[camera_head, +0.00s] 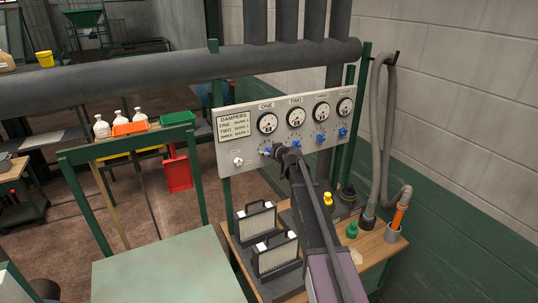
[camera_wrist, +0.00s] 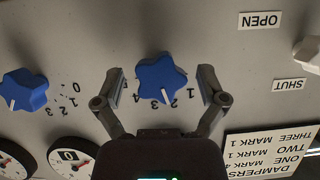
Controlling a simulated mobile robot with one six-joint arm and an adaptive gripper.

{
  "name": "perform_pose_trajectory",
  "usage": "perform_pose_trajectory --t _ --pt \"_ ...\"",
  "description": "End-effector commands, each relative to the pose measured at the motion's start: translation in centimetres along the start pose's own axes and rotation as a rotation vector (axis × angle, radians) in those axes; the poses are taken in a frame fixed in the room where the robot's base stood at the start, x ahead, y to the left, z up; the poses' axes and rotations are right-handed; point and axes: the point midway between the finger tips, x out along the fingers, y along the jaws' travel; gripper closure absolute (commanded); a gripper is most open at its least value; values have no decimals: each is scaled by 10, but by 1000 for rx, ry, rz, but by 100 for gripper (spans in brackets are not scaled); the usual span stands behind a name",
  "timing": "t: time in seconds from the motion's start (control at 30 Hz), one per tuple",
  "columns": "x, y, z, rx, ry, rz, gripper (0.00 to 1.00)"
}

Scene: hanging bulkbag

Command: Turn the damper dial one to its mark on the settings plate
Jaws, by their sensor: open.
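The settings plate (camera_head: 235,126) is on the panel's left; in the wrist view (camera_wrist: 272,155) it is upside down and seems to read ONE MARK 4. In the wrist view my gripper (camera_wrist: 160,86) is open, one finger on each side of the knob, with visible gaps. I cannot tell how deep the fingertips reach.
A second blue knob (camera_wrist: 23,90) sits beside dial one, with more knobs along the panel (camera_head: 208,160). A white switch (camera_head: 238,161) is at the panel's lower left. Below stands a wooden bench (camera_head: 373,246) with black-framed filters (camera_head: 275,255). A grey hose (camera_head: 377,120) hangs right.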

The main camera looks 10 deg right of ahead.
Motion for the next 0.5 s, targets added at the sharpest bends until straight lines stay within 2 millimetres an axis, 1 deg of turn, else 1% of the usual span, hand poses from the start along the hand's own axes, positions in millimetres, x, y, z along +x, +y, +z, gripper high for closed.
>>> perform_pose_trajectory --t 0.27,0.37,0.4,0.47,0.5 --pt "0 0 0 0 0 0 9" --pt "0 0 0 0 0 0 36" --pt "0 0 0 0 0 0 48" --pt "0 0 0 0 0 0 65" --pt "0 0 0 0 0 0 77"
